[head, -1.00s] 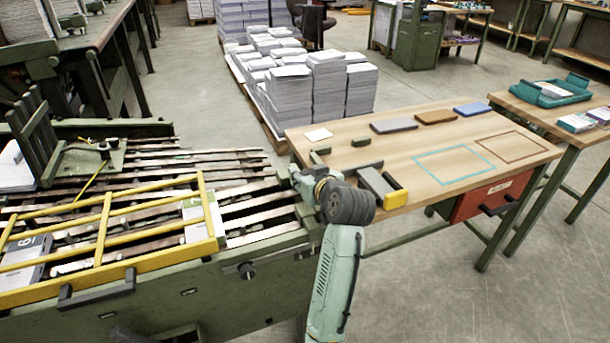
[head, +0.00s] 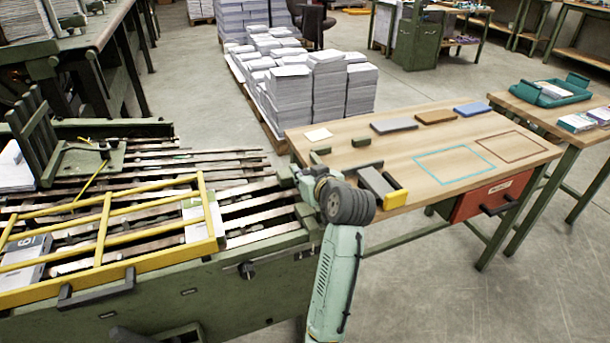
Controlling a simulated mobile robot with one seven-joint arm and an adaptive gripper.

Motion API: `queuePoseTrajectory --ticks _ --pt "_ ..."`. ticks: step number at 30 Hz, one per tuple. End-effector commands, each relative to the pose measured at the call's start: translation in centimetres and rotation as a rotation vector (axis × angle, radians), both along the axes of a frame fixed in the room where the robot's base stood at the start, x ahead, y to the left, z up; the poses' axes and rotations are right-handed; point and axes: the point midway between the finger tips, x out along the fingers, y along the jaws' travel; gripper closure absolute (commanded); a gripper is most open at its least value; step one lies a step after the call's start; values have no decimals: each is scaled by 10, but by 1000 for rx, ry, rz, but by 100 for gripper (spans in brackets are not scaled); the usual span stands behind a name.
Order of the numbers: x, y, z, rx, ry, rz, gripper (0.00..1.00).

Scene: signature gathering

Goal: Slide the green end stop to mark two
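My gripper (head: 296,177) is at the right end of the green gathering machine (head: 225,288), beyond my dark wrist. The wrist hides most of it, and its fingers are too small to make out. A green block (head: 284,172) sits at the machine's end, close beside the gripper; I cannot tell if they touch. A green bracket with an upright plate (head: 92,160) stands on the machine at the back left, far from my gripper. I cannot tell which green part is the end stop. No numbered stop marks are readable.
A yellow guard frame (head: 104,232) covers the machine's front left. The wooden bench (head: 400,160) holds small green blocks (head: 320,150), a dark grey bar with a yellow end (head: 380,186) and flat coloured pieces. Paper stacks (head: 290,98) stand behind. The floor at the lower right is clear.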

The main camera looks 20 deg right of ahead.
Motion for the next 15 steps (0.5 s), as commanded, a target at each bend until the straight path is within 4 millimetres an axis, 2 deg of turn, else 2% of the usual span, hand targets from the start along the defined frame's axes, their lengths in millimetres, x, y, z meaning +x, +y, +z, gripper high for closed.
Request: queuePoseTrajectory --ticks 8,15 --pt "-1 33 0 0 1 4 100" --pt "-1 37 0 0 1 6 100"
